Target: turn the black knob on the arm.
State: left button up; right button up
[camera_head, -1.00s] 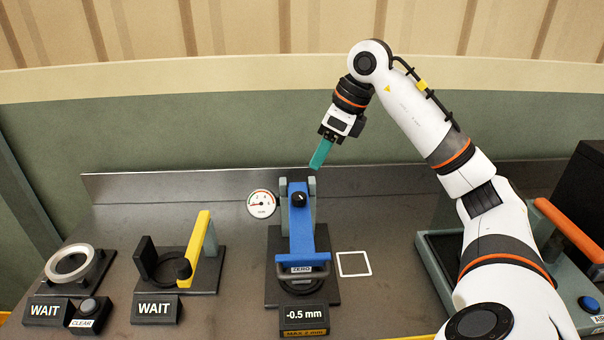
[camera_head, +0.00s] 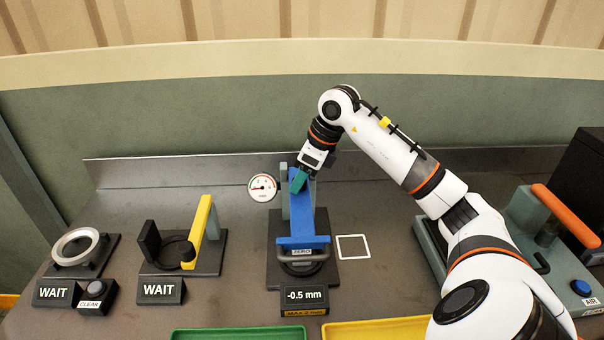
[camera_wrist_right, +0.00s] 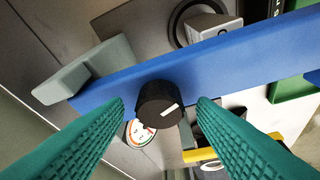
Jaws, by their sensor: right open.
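The black knob (camera_wrist_right: 159,104) sits on the blue arm (camera_wrist_right: 225,62) and carries a white mark; the right wrist view shows it clearly. In the head view the blue arm (camera_head: 303,222) stands in the middle of the bench, and my gripper hides the knob. My right gripper (camera_head: 298,182) is over the upper part of the arm. In the right wrist view its teal fingers (camera_wrist_right: 160,112) are open, one on each side of the knob, with gaps visible. I cannot tell how far their tips are from the knob in depth. My left gripper is not in view.
A dial gauge (camera_head: 262,188) stands left of the arm. A display reading -0.5 mm (camera_head: 304,296) is in front. A yellow-lever fixture (camera_head: 199,232) and a ring fixture (camera_head: 75,247) are left. Green (camera_head: 238,334) and yellow (camera_head: 375,329) trays are at the front edge.

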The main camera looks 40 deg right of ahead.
jog(key=shift+c, duration=1)
jog(key=c, duration=0.8)
jog(key=shift+m+b, duration=0.35)
jog(key=shift+m, duration=0.25)
jog(key=shift+m+t+h+b, duration=0.35)
jog(key=shift+m+h, duration=0.35)
jog(key=shift+m, duration=0.4)
jog(key=m+h, duration=0.1)
jog(key=m, duration=0.1)
jog(key=m+h, duration=0.1)
jog(key=m, duration=0.2)
jog(key=shift+a+r, duration=0.1)
jog(key=shift+a, duration=0.05)
jog(key=shift+m, duration=0.3)
